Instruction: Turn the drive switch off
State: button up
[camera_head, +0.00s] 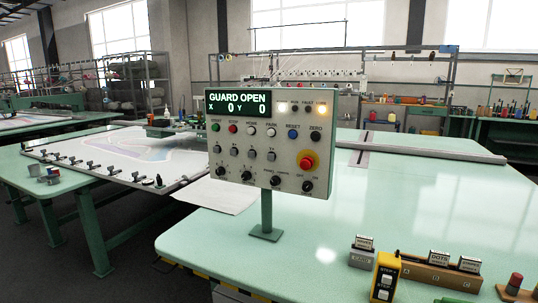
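The control panel (262,137) stands on a green post at the left part of the green table. Several black rotary knobs line its bottom edge. The rightmost knob (307,186) has small marks on either side above it that look like OFF and ON. Its caption is too small to read, so I cannot be sure it is the drive switch, and its pointer direction is unclear. A red stop button on a yellow ring (307,161) sits just above it. The display (238,103) reads GUARD OPEN, X 0, Y 0. My gripper is not in view.
Above the buttons, two of the panel's lamps (283,107) are lit. The green tabletop (400,205) around the post is mostly clear. A frame table (110,165) lies left.

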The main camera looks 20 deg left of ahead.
aim_at(307, 186)
jog(key=z, duration=1.4)
jog(key=k, duration=1.25)
jog(key=u, duration=1)
jog(key=i, duration=1)
jog(key=z, duration=0.05)
